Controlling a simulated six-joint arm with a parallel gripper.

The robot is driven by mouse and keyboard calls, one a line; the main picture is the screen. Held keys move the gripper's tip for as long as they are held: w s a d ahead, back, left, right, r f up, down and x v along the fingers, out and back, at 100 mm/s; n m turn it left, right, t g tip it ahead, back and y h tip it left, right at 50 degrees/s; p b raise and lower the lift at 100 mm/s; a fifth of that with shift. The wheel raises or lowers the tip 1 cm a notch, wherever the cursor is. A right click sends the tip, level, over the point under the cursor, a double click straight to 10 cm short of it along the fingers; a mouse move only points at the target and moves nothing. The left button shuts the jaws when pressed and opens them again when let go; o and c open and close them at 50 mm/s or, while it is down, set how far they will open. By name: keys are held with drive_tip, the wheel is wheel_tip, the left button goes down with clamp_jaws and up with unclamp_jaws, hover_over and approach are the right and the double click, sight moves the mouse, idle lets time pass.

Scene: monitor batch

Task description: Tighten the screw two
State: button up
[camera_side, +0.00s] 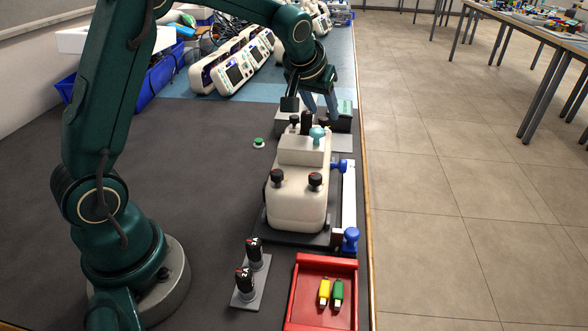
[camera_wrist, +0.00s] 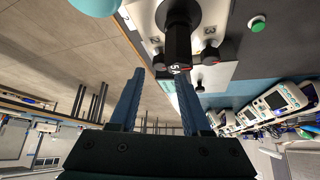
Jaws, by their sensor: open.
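A cream monitor housing (camera_side: 297,203) lies on a dark plate on the bench. Two black knobs stand on its near part, one on the left (camera_side: 277,177) and one on the right (camera_side: 315,181). A teal knob (camera_side: 317,133) and a black upright tool (camera_side: 306,122) are at its far end. My gripper (camera_side: 321,114) is just beyond that end, fingers apart. In the wrist view, my gripper (camera_wrist: 157,80) is open and empty. A black cylinder with a red-marked tip (camera_wrist: 177,42) is ahead of the fingers, apart from them.
A blue-knobbed clamp (camera_side: 350,239) runs along the housing's right side. A red tray (camera_side: 304,291) holds yellow and green pieces. Two black drivers (camera_side: 245,281) stand in a grey holder. A green button (camera_side: 258,142) and several monitors (camera_side: 235,70) are behind. The bench's left middle is clear.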

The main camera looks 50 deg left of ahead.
sight(323, 123)
drive_tip(key=shift+f, duration=0.1)
drive_tip(key=shift+f, duration=1.15)
clamp_jaws()
